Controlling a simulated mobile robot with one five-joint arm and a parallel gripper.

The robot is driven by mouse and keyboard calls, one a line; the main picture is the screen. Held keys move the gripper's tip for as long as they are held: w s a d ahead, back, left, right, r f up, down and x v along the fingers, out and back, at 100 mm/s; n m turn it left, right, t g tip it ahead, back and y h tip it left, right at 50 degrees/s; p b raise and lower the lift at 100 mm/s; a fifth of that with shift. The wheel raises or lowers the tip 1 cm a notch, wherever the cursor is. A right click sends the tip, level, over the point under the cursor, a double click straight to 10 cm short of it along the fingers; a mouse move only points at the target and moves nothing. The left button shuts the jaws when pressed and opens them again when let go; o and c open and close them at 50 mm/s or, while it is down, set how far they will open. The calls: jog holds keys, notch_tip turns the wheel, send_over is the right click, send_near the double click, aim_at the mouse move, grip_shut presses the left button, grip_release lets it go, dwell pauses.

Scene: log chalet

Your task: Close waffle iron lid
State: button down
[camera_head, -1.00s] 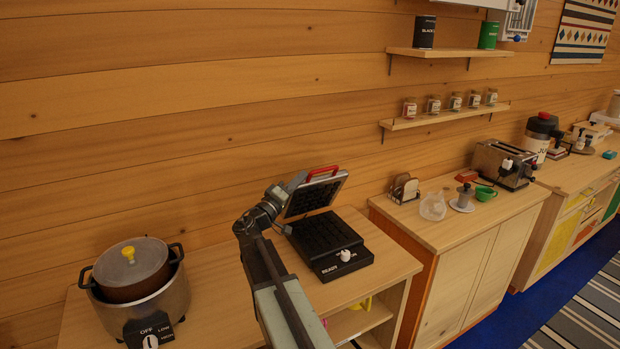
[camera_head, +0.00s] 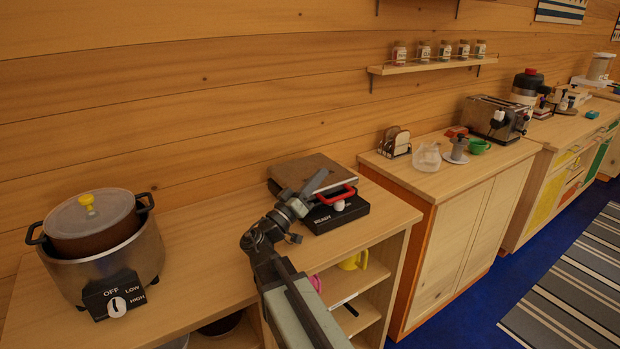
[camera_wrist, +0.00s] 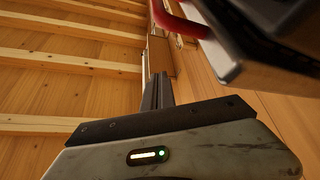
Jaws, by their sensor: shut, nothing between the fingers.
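The waffle iron stands on the wooden counter, with its black base (camera_head: 345,217) marked READY and a white knob at the front. Its lid (camera_head: 300,172), with a brownish top, lies lowered over the base. I cannot tell whether a small gap is left at the front. The red handle (camera_head: 338,194) is at the lid's front edge; it also shows in the wrist view (camera_wrist: 180,22). My gripper (camera_head: 317,184) is shut and empty at the lid's front left, close to the handle. In the wrist view its fingers (camera_wrist: 158,92) point past the handle; contact is unclear.
A slow cooker (camera_head: 105,245) with a lidded pot stands at the left of the counter (camera_head: 210,270). Open shelves below hold a yellow mug (camera_head: 353,262). A second cabinet to the right carries a toast rack (camera_head: 395,142) and a toaster (camera_head: 497,118). Counter between cooker and iron is clear.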

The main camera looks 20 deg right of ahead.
jog(key=shift+a+f, duration=0.35)
jog(key=shift+w+a, duration=0.15)
jog(key=shift+a+f, duration=0.1)
